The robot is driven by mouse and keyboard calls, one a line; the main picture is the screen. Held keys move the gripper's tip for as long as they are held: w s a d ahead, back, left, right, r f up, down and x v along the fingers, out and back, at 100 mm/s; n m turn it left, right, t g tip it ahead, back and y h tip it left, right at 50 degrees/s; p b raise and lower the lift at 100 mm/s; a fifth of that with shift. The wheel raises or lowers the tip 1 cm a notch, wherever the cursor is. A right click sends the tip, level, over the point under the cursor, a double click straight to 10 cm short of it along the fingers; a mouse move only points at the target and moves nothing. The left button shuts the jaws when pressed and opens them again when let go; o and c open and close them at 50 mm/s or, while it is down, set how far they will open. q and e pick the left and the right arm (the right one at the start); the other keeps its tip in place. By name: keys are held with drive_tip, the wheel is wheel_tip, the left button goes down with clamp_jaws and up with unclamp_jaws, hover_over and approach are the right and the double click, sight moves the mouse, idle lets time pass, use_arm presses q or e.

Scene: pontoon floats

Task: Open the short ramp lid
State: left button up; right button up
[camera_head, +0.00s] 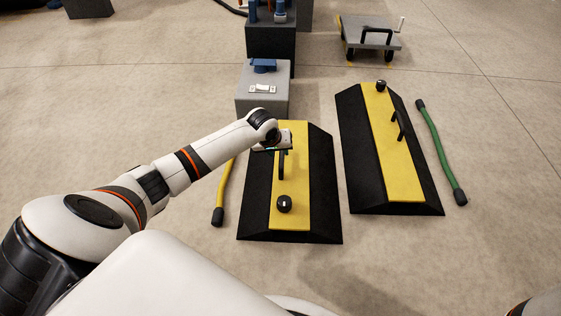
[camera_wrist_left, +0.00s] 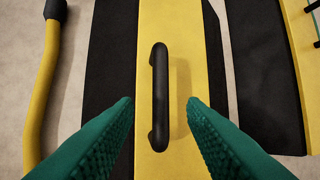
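The nearer, shorter-looking ramp (camera_head: 317,190) is black with a yellow lid (camera_head: 293,222) down its middle, lying flat and closed. A black bar handle (camera_head: 282,168) stands on the lid, with a black round knob (camera_head: 284,204) nearer me. My left gripper (camera_wrist_left: 160,102) is over the lid at the handle's far part. In the left wrist view its green ridged fingers are open, one each side of the handle (camera_wrist_left: 159,95), with visible gaps and no contact seen. In the head view the wrist hides part of the lid. My right gripper is not in view.
A second, longer-looking ramp (camera_head: 354,125) with a yellow lid, handle and knob lies to the right. A yellow hose (camera_head: 225,190) lies to the left, a green hose (camera_head: 438,150) to the far right. A grey box (camera_head: 250,98) stands behind; a cart (camera_head: 370,35) is farther back.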

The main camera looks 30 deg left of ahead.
sight(281, 156)
use_arm(q)
drive_tip(key=shift+b+x, duration=0.9)
drive_tip(key=shift+x, duration=0.9)
clamp_jaws()
